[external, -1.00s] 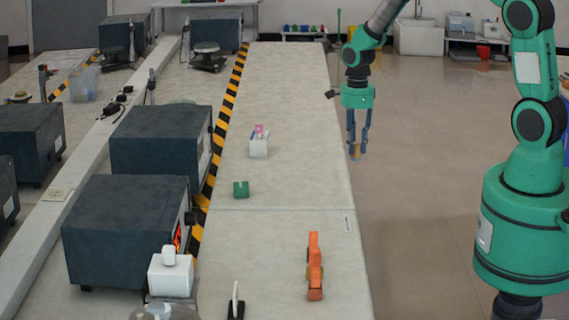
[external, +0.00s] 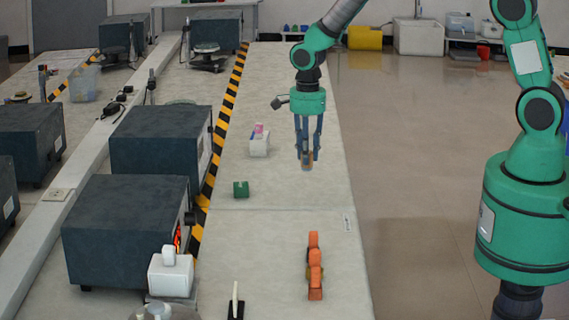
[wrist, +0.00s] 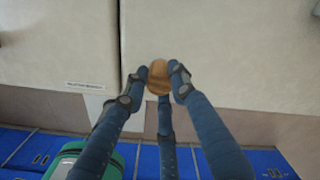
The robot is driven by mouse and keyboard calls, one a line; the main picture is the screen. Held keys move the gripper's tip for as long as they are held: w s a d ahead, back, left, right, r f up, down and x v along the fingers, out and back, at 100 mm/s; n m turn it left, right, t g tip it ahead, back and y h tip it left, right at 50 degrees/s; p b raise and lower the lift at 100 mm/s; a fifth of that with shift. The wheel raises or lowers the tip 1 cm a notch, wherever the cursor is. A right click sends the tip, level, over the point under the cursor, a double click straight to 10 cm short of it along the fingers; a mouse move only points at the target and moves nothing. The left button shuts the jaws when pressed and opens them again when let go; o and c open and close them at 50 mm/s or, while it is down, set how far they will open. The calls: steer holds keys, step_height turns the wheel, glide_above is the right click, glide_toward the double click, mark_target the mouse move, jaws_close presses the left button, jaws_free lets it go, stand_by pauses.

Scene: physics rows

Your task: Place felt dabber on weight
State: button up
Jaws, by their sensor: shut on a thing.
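My gripper (external: 307,158) is above the right part of the long pale bench, fingers pointing down. It is shut on a small brown, rounded piece, which looks like the felt dabber (external: 307,164). In the wrist view the dabber (wrist: 159,78) sits between the fingertips of my gripper (wrist: 160,82). The weight is not certain: a small green block (external: 241,189) with a notch on top lies on the bench, left of and nearer than the gripper.
A white box with a pink item (external: 259,146) stands left of the gripper. Dark grey box units (external: 128,232) line the left, beyond a black-yellow strip (external: 221,125). A white box (external: 170,276) and a small black-and-white item (external: 236,303) are in front.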

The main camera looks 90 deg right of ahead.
steer(key=w+a+n, duration=0.2)
steer(key=w+a, duration=0.1)
steer(key=a, duration=0.2)
steer(key=shift+w+a+r+p, duration=0.3)
steer(key=shift+r+p, duration=0.05)
steer(key=shift+r, duration=0.05)
steer(key=b, duration=0.2)
glide_above(241, 184)
steer(key=shift+a+f, duration=0.1)
steer(key=shift+f, duration=0.65)
steer(key=shift+f, duration=0.1)
steer(key=shift+f, duration=1.65)
steer(key=shift+f, duration=0.15)
